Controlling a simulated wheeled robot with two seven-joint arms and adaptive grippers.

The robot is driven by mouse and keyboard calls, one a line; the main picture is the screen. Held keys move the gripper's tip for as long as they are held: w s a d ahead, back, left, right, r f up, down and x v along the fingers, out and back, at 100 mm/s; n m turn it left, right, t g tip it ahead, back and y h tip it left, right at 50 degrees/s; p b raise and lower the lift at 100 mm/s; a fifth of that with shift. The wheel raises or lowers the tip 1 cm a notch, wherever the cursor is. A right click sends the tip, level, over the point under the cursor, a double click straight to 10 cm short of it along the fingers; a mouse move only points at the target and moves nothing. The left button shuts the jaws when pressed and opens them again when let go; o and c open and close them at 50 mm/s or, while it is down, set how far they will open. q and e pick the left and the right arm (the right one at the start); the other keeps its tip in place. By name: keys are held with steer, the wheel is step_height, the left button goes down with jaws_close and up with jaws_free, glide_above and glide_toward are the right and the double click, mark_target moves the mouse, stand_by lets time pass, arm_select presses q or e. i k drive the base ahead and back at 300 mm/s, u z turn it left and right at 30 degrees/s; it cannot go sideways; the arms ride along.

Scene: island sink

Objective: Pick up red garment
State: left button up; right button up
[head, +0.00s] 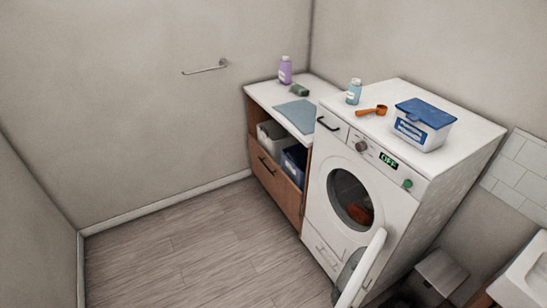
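An orange-red item (360,212) lies low inside the drum of the white washing machine (320,215). It may be the red garment, but it is small and partly hidden in shadow, so I cannot tell for sure. The machine's round door (372,262) hangs open toward the lower right. The display on the front reads "OFF". Neither of my grippers is in view.
A blue-lidded box (420,135), an orange scoop (372,110) and a light blue bottle (354,92) stand on the machine. The cabinet (276,185) beside it holds bins, with a purple bottle (286,71) and blue cloth (302,117) on top. The left floor is clear.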

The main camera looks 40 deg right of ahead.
mark_target(357, 213)
steer(key=i, duration=1.7)
steer(key=z, duration=1)
steer(key=i, duration=0.85)
steer(key=z, duration=1)
